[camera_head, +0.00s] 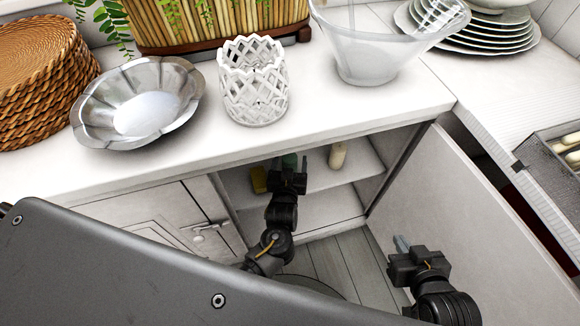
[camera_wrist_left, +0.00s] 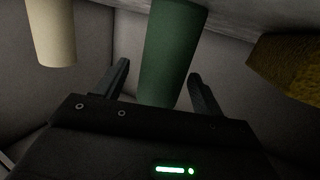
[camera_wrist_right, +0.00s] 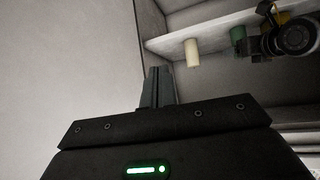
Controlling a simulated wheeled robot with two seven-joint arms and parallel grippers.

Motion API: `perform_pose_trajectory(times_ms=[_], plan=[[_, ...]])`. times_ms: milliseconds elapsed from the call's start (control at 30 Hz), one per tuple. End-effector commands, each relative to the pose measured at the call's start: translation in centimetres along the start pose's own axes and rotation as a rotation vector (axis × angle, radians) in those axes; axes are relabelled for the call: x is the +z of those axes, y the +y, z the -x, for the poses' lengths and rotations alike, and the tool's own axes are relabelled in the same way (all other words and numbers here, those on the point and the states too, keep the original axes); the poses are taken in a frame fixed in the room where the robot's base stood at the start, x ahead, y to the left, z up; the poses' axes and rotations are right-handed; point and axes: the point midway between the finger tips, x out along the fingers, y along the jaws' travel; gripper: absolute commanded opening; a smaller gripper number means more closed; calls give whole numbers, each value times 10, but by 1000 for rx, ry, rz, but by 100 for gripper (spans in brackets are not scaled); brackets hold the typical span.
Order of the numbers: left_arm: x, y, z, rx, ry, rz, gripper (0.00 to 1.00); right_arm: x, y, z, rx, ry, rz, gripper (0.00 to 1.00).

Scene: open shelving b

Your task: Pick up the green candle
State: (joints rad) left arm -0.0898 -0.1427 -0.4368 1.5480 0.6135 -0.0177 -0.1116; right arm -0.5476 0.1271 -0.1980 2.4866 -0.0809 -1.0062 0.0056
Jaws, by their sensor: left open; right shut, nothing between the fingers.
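The green candle (camera_wrist_left: 172,45) stands inside the open cabinet, on the upper shelf. In the left wrist view it lies between the two spread fingers of my left gripper (camera_wrist_left: 160,72), with dark gaps on both sides. In the head view only a small green part of the candle (camera_head: 289,161) shows behind my left gripper (camera_head: 289,170). In the right wrist view the candle (camera_wrist_right: 238,38) shows beside my left arm. My right gripper (camera_wrist_right: 158,86) is shut and empty, near the open cabinet door in the head view (camera_head: 401,243).
A cream candle (camera_head: 338,155) and a yellow-brown object (camera_head: 259,180) flank the green candle on the shelf (camera_head: 320,178). The open door (camera_head: 470,215) stands at the right. A metal bowl (camera_head: 140,110) and a white lattice holder (camera_head: 253,85) are on the counter (camera_head: 330,110) above.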

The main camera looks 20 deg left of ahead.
Motion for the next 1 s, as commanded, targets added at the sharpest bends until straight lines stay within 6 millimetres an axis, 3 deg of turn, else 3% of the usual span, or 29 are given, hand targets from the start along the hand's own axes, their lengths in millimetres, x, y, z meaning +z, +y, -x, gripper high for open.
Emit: perform_pose_trajectory(times_ms=[133,433,833,1000], plan=[[1,0,-18,1,0,-2,68,-15,-8,-3,-20,94,13,0],[0,0,-22,1,-1,0,68,-21,-10,-2,-25,122,16,0],[0,0,-22,1,-1,0,16,-20,-10,-2,-25,120,16,0],[0,0,-22,1,0,0,16,-20,-10,-2,-25,120,16,0]])
